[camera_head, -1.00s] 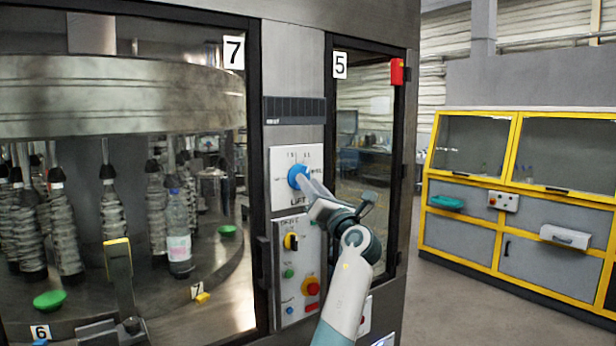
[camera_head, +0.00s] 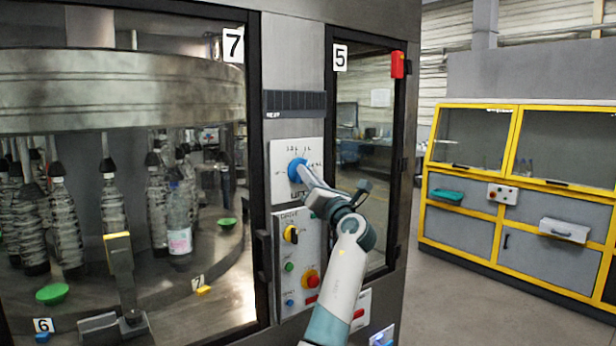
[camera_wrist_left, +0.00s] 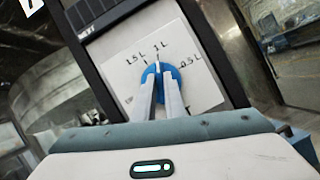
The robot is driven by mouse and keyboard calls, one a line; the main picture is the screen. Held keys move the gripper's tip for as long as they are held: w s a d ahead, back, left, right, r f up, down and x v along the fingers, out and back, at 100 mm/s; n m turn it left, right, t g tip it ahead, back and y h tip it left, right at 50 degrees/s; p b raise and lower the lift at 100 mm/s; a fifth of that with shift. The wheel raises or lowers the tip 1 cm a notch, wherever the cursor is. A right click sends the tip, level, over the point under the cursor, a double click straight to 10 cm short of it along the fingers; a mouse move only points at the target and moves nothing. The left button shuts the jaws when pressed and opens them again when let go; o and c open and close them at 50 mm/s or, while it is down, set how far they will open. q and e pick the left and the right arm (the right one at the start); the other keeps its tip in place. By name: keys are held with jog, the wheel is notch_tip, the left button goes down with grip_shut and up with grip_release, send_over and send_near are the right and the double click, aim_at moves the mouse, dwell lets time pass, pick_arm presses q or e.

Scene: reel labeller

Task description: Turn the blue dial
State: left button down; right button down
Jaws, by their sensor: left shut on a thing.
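The blue dial (camera_head: 297,169) sits on a white plate (camera_head: 282,186) on the grey machine column, with size marks around its upper side. My left gripper (camera_head: 301,174) reaches up to it from the lower right, and its fingers are shut on the dial. In the left wrist view the blue dial (camera_wrist_left: 151,73) shows between and around the two fingers of my left gripper (camera_wrist_left: 160,75). The marks "1.5 L", "1 L" and "0.5 L" are readable there. The fingers hide part of the dial. My right gripper is not in view.
Below the dial is a control panel (camera_head: 284,228) with a yellow-and-black knob, coloured buttons and a red stop button (camera_head: 310,279). Bottles (camera_head: 179,222) stand behind glass at left. Yellow-framed cabinets (camera_head: 470,185) stand further right.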

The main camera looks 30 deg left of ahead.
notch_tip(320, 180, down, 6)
jog(key=b, duration=0.6)
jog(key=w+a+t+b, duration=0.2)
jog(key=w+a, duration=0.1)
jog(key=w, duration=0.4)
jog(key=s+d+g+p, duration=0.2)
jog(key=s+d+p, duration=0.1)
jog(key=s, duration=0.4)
pick_arm(q)
jog(key=shift+w+d+r+n+g+h+p, duration=0.15)
jog(key=shift+n+g+p, duration=1.3)
jog(key=shift+n, duration=3.35)
jog(key=shift+w+a+f+n+g+h+p, duration=0.15)
jog(key=shift+n+g+p, duration=0.35)
jog(key=shift+n+g, duration=3.1)
jog(key=shift+d+r+n+g+h+p, duration=0.2)
jog(key=shift+n+g+p, duration=0.65)
jog(key=shift+n, duration=5.15)
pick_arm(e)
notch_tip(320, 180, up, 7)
pick_arm(q)
jog(key=shift+f, duration=0.1)
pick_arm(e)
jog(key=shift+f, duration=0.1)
